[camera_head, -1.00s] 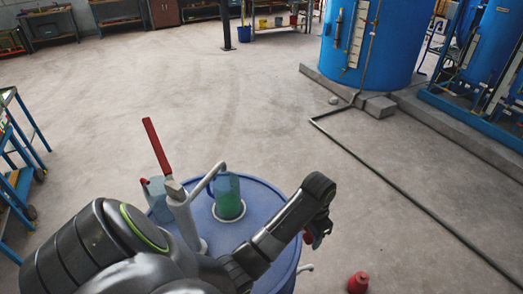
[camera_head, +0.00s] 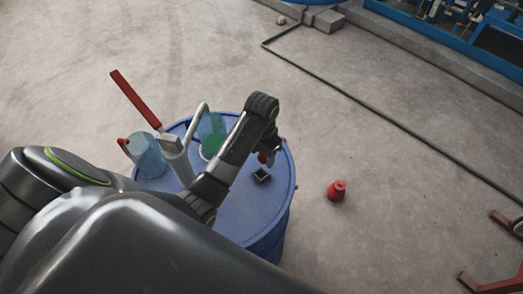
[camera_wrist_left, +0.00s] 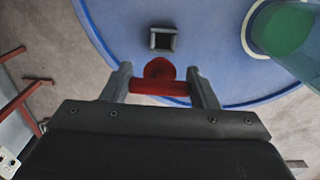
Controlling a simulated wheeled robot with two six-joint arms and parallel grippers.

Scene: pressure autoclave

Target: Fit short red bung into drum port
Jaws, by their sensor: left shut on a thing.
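The blue drum (camera_head: 246,213) stands low in the head view. Its port, a small dark square collar (camera_head: 261,175), sits on the top near the right side; it also shows in the left wrist view (camera_wrist_left: 151,40). My left gripper (camera_head: 265,155) is above the drum top, close to the port. In the left wrist view its fingers are shut on the short red bung (camera_wrist_left: 159,83). The bung is apart from the port in that picture, below it; its height above the drum cannot be told. My right gripper is not in view.
On the drum stand a hand pump (camera_head: 172,148) with a red lever, a pale blue jug (camera_head: 147,155) and a green-filled clear container (camera_head: 212,127). A red bottle-like object (camera_head: 337,190) is on the floor to the right. A dark pipe crosses the floor behind.

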